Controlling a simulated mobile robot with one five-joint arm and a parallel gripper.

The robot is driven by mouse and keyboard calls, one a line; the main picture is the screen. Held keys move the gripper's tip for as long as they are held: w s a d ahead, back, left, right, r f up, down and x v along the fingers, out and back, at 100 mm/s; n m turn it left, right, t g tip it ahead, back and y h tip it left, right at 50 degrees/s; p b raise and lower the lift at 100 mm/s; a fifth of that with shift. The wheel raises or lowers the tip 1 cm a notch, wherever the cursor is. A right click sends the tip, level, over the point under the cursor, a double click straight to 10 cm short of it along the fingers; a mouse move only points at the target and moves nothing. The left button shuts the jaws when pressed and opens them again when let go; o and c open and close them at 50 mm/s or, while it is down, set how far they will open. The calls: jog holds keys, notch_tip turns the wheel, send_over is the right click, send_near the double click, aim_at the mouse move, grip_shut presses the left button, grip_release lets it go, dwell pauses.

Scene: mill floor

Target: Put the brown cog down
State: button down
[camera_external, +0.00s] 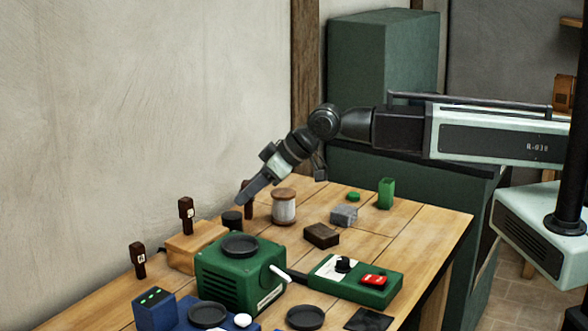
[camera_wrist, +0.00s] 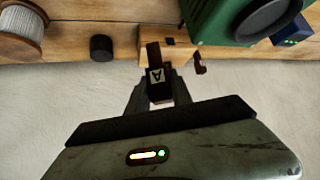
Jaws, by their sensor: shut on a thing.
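My gripper (camera_external: 244,200) reaches down over the back of the wooden table, near the wall. In the wrist view my gripper (camera_wrist: 158,92) is shut on a brown piece, which I take to be the brown cog (camera_wrist: 154,58), bearing a pale label with a dark letter A. In the external view the brown cog (camera_external: 248,186) shows only partly beside the fingers. Whether its end touches anything is unclear. Two similar brown pieces with pale labels stand to the left, one (camera_external: 186,214) at the light wooden block (camera_external: 195,248) and one (camera_external: 138,260) farther left.
A black cylinder (camera_external: 232,221) and a white spool (camera_external: 284,208) stand close to my gripper. A green machine (camera_external: 240,275) stands in front of the wooden block. A dark brown block (camera_external: 321,236) and grey block (camera_external: 344,216) lie to the right. Bare table shows at the right edge.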

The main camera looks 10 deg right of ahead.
jog(key=w+a+f+b, duration=0.1)
jog(key=a, duration=0.1)
jog(key=w+a+f+b, duration=0.2)
jog(key=a, duration=0.1)
jog(key=w+a+f+b, duration=0.1)
jog(key=a+f, duration=0.1)
jog(key=a, duration=0.1)
jog(key=shift+w+b, duration=0.2)
jog(key=shift+b, duration=0.1)
jog(key=shift+r, duration=0.3)
jog(key=shift+f, duration=0.2)
jog(key=c, duration=1.1)
grip_release()
jog(key=shift+c, duration=0.2)
jog(key=shift+r, duration=0.1)
